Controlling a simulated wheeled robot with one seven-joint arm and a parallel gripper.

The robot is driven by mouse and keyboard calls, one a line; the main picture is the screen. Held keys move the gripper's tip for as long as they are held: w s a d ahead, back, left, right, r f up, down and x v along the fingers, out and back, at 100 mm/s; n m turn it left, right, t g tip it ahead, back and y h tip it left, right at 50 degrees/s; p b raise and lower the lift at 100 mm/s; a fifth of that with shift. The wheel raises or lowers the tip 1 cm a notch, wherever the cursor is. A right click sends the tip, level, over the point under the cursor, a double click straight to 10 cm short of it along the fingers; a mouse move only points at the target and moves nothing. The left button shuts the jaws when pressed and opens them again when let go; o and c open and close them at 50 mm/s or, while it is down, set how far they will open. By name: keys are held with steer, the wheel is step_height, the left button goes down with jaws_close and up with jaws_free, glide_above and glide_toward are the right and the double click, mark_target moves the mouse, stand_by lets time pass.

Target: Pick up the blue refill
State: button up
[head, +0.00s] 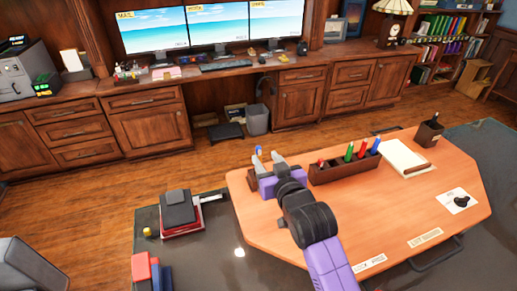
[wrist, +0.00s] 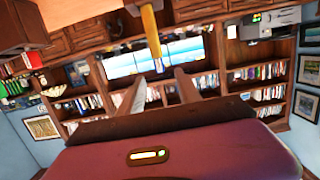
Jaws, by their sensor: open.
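My gripper (head: 266,172) is over the back left part of the orange table, with its two fingers apart. A small upright item with a blue top (head: 259,152) shows at the fingers in the head view. In the wrist view, a yellow stick (wrist: 151,28) comes down from the top edge toward the gap between the open fingers (wrist: 158,82). I cannot tell whether it touches them, or whether it is the blue-topped item. A blue-topped piece (head: 376,144) also stands in the dark holder (head: 335,175). I cannot tell which blue piece is the refill.
The holder, right of my gripper, also carries red and green pieces (head: 349,152). A notepad (head: 404,158) and a pen cup (head: 429,134) stand farther right. The table's (head: 330,215) middle is clear.

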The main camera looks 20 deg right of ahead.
mark_target(260, 150)
steer(key=shift+w+f+p, duration=0.25)
steer(key=shift+w, duration=1)
steer(key=shift+w+f+p, duration=0.2)
steer(key=shift+w+p, duration=0.05)
steer(key=shift+w, duration=0.95)
steer(key=shift+w+f+p, duration=0.25)
steer(key=shift+w, duration=1)
steer(key=shift+c, duration=0.4)
jaws_close()
